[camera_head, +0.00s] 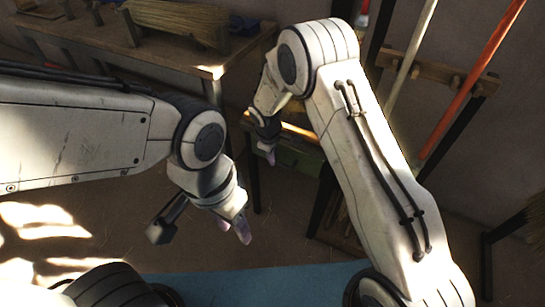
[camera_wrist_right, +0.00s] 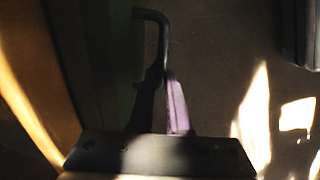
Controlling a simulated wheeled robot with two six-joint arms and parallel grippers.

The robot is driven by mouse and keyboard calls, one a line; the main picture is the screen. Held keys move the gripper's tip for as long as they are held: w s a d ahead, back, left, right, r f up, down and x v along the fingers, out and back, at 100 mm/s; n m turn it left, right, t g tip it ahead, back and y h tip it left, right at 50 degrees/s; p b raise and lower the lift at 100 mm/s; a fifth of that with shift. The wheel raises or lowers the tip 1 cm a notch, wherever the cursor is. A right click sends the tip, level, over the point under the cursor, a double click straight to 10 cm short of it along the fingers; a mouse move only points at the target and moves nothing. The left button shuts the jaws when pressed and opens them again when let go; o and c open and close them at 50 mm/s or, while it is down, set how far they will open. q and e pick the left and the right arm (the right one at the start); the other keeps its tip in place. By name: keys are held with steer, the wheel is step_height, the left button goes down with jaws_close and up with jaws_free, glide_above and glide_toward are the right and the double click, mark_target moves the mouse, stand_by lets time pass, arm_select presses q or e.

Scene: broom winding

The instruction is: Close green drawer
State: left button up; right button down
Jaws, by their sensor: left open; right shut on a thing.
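The green drawer (camera_head: 300,158) is under a small wooden table in the middle of the head view, partly hidden by my right arm. How far it stands open I cannot tell. Its dark green front (camera_wrist_right: 126,60) also shows at the left of the right wrist view, with a black bar handle (camera_wrist_right: 162,35). My right gripper (camera_head: 268,153) is at the drawer's left part; in the right wrist view its fingers (camera_wrist_right: 162,105) are shut on the handle. My left gripper (camera_head: 235,229) is open and empty, lower left of the drawer, apart from it.
A wooden workbench (camera_head: 90,42) with a bundle of straw (camera_head: 180,22) stands at the back left. A red pole (camera_head: 470,85) and a pale pole (camera_head: 410,55) lean on a wall rack at the right. Bare floor lies below the drawer.

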steer(key=c, duration=0.9)
jaws_free()
steer(key=shift+w+d, duration=0.2)
steer(key=shift+w, duration=0.15)
steer(key=shift+a, duration=0.1)
steer(key=shift+s, duration=0.1)
steer(key=r, duration=0.3)
steer(key=s+r+p, duration=0.1)
steer(key=r, duration=0.3)
steer(key=a+r+p, duration=0.1)
steer(key=r, duration=0.2)
steer(key=shift+s+r, duration=0.15)
steer(key=shift+s, duration=0.25)
